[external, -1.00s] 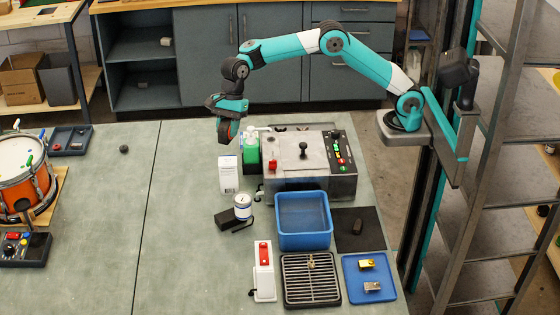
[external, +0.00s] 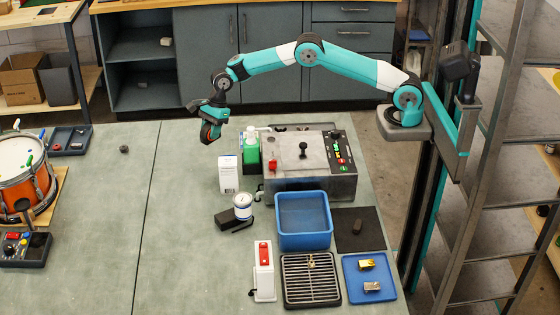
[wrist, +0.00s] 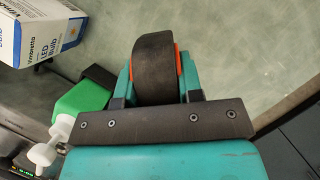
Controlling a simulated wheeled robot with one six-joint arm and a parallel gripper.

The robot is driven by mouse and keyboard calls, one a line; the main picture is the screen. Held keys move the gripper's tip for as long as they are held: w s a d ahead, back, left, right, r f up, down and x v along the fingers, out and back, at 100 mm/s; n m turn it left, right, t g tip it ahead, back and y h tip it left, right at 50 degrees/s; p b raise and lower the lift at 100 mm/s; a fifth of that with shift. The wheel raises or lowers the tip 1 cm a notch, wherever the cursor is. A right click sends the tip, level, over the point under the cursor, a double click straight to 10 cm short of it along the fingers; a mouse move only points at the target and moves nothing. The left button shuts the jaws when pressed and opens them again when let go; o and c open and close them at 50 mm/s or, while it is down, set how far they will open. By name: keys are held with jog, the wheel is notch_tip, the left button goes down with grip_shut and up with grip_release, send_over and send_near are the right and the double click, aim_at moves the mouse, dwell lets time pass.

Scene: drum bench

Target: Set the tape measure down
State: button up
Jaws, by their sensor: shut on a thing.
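My gripper (external: 211,124) is over the back part of the bench, left of the green bottle, and is shut on the tape measure (external: 208,132). The tape measure is black with an orange side; it hangs below the gripper, apart from the bench top. In the wrist view the tape measure (wrist: 155,68) sits between the two teal fingers of my gripper (wrist: 155,85), its dark rounded face showing and a strip of orange at its right.
A white bulb box (external: 228,175) and a green bottle (external: 251,150) stand near the gripper. A grey control box (external: 300,155), a blue bin (external: 303,240) and a small jar (external: 242,206) are on the bench (external: 180,230). The bench's left-middle area is largely clear.

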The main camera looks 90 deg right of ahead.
notch_tip(320, 180, down, 8)
jog(key=shift+f+p, duration=0.1)
jog(key=shift+p, duration=0.45)
jog(key=shift+f, duration=0.1)
jog(key=o, duration=1.1)
jog(key=shift+f, duration=0.1)
jog(key=shift+c, duration=0.2)
jog(key=b+v, duration=0.2)
jog(key=v, duration=1)
jog(key=s+a+r+n+g, duration=0.1)
jog(key=s+a+r+n, duration=1)
jog(key=a, duration=0.1)
jog(key=s+a+r+n+g, duration=0.1)
jog(key=s+a+r+n, duration=0.1)
jog(key=s+a+n, duration=0.5)
jog(key=s+a+r+n, duration=0.1)
jog(key=s+r+n, duration=0.2)
jog(key=s+n, duration=0.55)
jog(key=s+f+n+g+y, duration=0.1)
jog(key=s+n, duration=0.6)
jog(key=s, duration=1.1)
jog(key=shift+s+a+f+n, duration=0.35)
jog(key=shift+s+a+f, duration=0.1)
jog(key=shift+f, duration=0.1)
